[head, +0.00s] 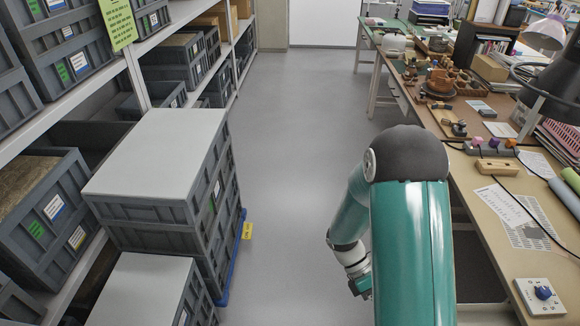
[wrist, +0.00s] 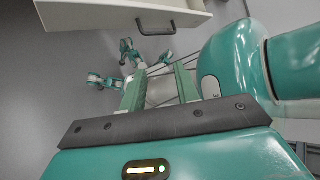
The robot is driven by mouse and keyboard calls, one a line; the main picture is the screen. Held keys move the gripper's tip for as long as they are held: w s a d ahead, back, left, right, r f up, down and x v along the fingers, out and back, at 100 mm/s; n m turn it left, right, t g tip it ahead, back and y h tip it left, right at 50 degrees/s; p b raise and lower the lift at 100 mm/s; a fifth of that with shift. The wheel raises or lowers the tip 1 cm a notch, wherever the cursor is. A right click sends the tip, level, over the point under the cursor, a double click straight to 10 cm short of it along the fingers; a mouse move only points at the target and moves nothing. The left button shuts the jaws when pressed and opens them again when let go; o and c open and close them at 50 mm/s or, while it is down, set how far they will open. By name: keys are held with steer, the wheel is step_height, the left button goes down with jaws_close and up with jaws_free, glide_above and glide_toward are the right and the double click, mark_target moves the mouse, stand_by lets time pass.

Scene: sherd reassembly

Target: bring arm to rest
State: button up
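My arm is folded, its teal links filling the lower right middle of the head view. My gripper (head: 361,286) hangs low at the left of the arm, over the grey floor; its fingers are too small to make out there. In the wrist view, the two green fingers of my gripper (wrist: 158,84) stand apart with a clear gap. Nothing shows held between them.
A workbench (head: 510,212) runs along the right, with a reddish-brown pot (head: 440,81), several tools and papers. Shelves with grey crates line the left; stacked crates (head: 160,165) jut into the aisle. The floor (head: 290,130) ahead is clear. A white drawer (wrist: 95,17) shows in the wrist view.

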steer(key=s+a+r+m+t+y, duration=0.1)
steer(key=a+r+m+t+y, duration=0.2)
steer(key=r+m+t, duration=0.4)
steer(key=s+a+r+m+t+y, duration=0.2)
steer(key=a+r+m+t, duration=0.3)
steer(key=r+m, duration=0.6)
step_height(320, 180, up, 14)
steer(key=t+y, duration=0.1)
steer(key=t, duration=0.1)
steer(key=shift+a+f+t, duration=0.2)
steer(key=shift+a+t, duration=0.2)
steer(key=shift+d, duration=0.1)
